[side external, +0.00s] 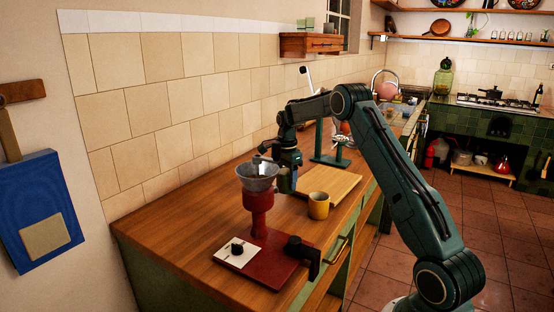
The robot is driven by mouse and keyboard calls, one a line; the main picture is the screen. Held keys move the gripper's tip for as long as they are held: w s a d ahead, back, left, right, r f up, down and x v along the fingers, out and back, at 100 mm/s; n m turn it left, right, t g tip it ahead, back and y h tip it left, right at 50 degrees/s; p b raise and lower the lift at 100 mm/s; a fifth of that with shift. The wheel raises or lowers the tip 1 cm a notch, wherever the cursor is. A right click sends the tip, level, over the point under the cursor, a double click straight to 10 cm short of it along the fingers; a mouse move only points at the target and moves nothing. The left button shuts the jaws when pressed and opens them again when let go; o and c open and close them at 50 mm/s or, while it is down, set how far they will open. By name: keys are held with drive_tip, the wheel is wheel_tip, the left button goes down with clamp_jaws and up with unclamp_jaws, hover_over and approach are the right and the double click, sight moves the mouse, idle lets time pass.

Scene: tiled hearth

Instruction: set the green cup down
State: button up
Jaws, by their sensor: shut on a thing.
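My gripper (286,160) points down over the wooden counter, just behind and right of the grinder's funnel. It is shut on the green cup (287,182), a small dark green shape under the jaws. The funnel's rim is close to the cup's left side in the picture. The cup looks upright, but its far side and the jaws' contact with it are hidden. I cannot tell whether its base touches the counter or hangs above it.
A red grinder (262,222) with a grey funnel (257,179) stands at the front. A yellow mug (318,206) stands right of the green cup, by a light wooden board (338,181). A green stand (321,139) is behind. The counter (175,222) is clear on the left.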

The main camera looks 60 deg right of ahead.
sight(286, 189)
drive_tip(key=shift+f, duration=2.25)
drive_tip(key=shift+f, duration=0.25)
drive_tip(key=o, duration=1.1)
drive_tip(key=shift+c, duration=0.2)
drive_tip(key=shift+r, duration=0.15)
wheel_tip(286, 189, up, 14)
drive_tip(key=shift+f, duration=0.2)
drive_tip(key=shift+a, duration=0.1)
